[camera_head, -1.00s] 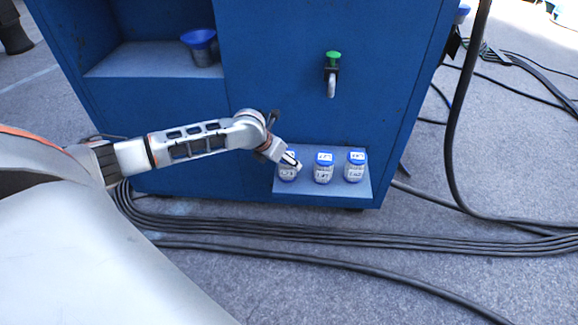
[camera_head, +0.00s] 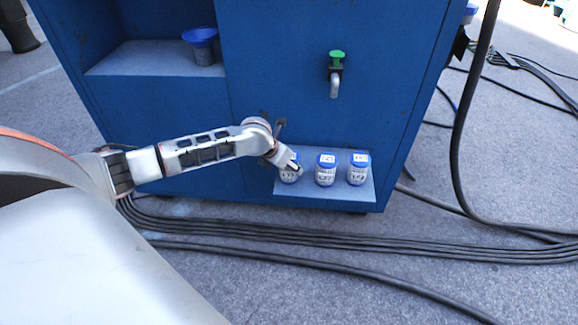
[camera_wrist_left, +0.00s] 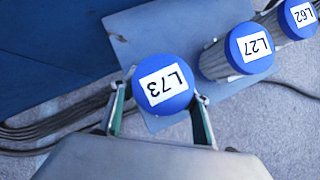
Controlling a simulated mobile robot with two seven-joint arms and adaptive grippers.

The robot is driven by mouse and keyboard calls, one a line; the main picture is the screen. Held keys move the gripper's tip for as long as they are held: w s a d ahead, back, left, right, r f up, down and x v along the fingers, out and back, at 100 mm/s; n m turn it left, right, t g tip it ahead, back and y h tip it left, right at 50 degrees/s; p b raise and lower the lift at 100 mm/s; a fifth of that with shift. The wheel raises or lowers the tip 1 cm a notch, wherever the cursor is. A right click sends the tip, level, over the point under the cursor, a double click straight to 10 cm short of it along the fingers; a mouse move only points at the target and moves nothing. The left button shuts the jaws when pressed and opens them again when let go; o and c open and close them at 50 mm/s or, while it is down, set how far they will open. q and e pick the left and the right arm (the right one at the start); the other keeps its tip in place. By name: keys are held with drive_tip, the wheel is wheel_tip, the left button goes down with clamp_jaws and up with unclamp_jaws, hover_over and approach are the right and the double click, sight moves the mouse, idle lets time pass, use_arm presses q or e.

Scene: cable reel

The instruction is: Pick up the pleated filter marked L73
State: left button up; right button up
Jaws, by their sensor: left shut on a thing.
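The pleated filter marked L73 (camera_wrist_left: 164,84) has a blue cap with a white label, seen from above in the left wrist view. In the head view this filter (camera_head: 289,175) is the leftmost of three on a low blue shelf, partly hidden by my gripper. My left gripper (camera_wrist_left: 160,112) is shut on it, with one finger on each side of its body. The left gripper also shows in the head view (camera_head: 294,168). Whether the filter still touches the shelf I cannot tell. My right gripper is not in view.
Filters marked L27 (camera_wrist_left: 248,47) and L62 (camera_wrist_left: 299,16) stand in a row to the right on the shelf (camera_head: 325,194). A green-topped tap (camera_head: 336,70) sticks out of the blue cabinet above. A blue funnel-topped cup (camera_head: 201,45) is in the upper recess. Black cables (camera_head: 350,240) lie on the floor.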

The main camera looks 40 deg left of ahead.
use_arm(q)
drive_tip(key=shift+r, duration=0.4)
wheel_tip(320, 180, up, 13)
drive_tip(key=p, duration=0.3)
drive_tip(key=shift+w+f+p, duration=0.1)
drive_tip(key=shift+w+p, duration=0.05)
drive_tip(key=shift+p, duration=0.2)
wheel_tip(320, 180, up, 6)
drive_tip(key=p, duration=0.1)
drive_tip(key=shift+r+p, duration=0.25)
drive_tip(key=shift+p, duration=0.05)
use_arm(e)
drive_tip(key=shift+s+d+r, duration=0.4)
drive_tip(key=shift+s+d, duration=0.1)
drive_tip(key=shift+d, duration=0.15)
